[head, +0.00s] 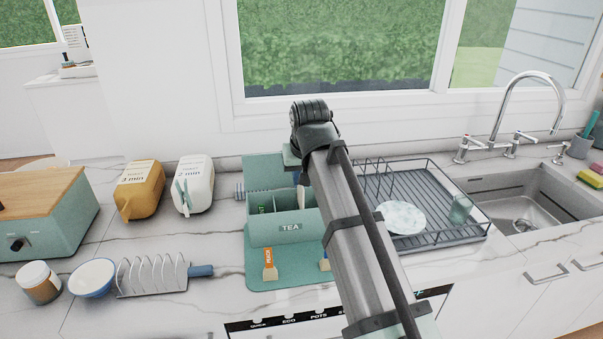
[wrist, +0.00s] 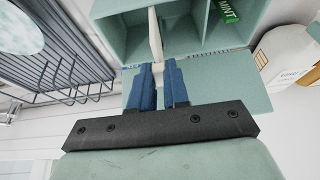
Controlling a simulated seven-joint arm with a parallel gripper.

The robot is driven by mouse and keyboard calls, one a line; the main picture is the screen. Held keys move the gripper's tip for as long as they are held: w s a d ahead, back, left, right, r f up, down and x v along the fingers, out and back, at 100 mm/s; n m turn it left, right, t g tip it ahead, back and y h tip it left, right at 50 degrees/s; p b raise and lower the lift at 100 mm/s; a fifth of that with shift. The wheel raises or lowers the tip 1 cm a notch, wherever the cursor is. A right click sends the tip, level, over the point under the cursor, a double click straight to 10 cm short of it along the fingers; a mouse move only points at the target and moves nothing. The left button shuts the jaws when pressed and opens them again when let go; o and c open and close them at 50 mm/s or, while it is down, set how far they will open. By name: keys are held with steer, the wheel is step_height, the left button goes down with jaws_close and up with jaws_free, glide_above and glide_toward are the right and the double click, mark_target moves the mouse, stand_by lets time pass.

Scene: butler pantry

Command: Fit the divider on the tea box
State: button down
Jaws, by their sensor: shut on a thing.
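The green tea box (head: 290,231), labelled TEA, stands on a green mat (head: 262,283) with its lid raised at the back. In the wrist view its open inside (wrist: 205,28) shows, with a green MINT packet (wrist: 228,11) in one compartment. My gripper (wrist: 163,72) has blue fingers shut on a pale, thin divider (wrist: 155,38). The divider reaches from the fingertips into the box opening, roughly upright between the walls. Whether it sits in a slot I cannot tell. In the head view my arm hides most of the gripper and the box's right end.
A dish rack (head: 455,235) with a plate (head: 401,217) stands right of the box. Two tea bags lie on the mat, one with an orange tag (head: 270,262). A toast rack (head: 150,278), bowl (head: 92,278) and two canisters stand left. The front counter is partly clear.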

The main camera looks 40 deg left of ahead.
mark_target(301, 197)
steer(key=shift+f, duration=3.4)
stand_by(0.5)
steer(key=c, duration=0.5)
jaws_free()
steer(key=shift+c, duration=0.2)
steer(key=shift+r, duration=0.1)
steer(key=shift+r, duration=3.45)
